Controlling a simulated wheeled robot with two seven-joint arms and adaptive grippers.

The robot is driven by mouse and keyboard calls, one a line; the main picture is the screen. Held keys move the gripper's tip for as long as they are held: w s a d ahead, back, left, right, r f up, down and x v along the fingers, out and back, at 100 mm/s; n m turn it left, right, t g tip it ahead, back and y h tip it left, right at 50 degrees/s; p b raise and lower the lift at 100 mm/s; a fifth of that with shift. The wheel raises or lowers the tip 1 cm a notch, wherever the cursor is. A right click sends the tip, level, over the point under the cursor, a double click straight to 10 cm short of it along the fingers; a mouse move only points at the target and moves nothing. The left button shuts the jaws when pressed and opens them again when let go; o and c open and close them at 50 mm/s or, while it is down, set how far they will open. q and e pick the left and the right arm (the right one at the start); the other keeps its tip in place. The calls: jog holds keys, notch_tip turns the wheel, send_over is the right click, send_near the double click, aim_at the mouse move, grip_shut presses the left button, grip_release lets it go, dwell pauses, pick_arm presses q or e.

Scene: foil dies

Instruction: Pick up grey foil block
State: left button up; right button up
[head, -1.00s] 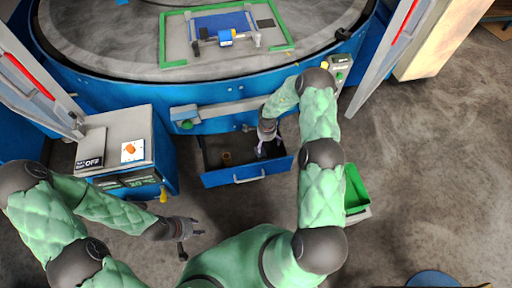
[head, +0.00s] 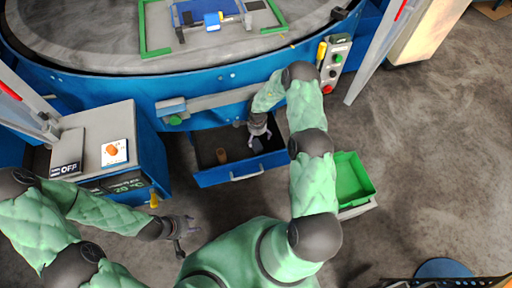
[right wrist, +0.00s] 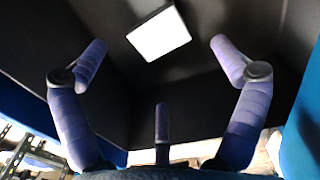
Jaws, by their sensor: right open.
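A small grey block (head: 257,145) lies in the open blue drawer (head: 243,177), towards its right side. It shows as a pale, brightly lit block (right wrist: 158,33) on the dark drawer floor in the right wrist view, beyond and between the fingertips. My right gripper (head: 260,131) is over the drawer, close to the block. Its purple fingers (right wrist: 158,60) are spread open and empty, with a clear gap to the block. My left gripper (head: 187,236) is low, left of the drawer, with its fingers apart and nothing visible between them.
The drawer walls (right wrist: 100,30) enclose the right gripper. A green bin (head: 352,180) is to the right. A blue-and-white control cabinet (head: 105,125) is left of the drawer.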

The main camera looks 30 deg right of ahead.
aim_at(256, 145)
notch_tip(256, 145, down, 3)
jog(key=shift+b, duration=0.4)
jog(key=f+b, duration=0.3)
jog(key=f, duration=0.2)
jog(key=shift+a, duration=0.2)
jog(key=c, duration=1.1)
jog(key=shift+c, duration=0.2)
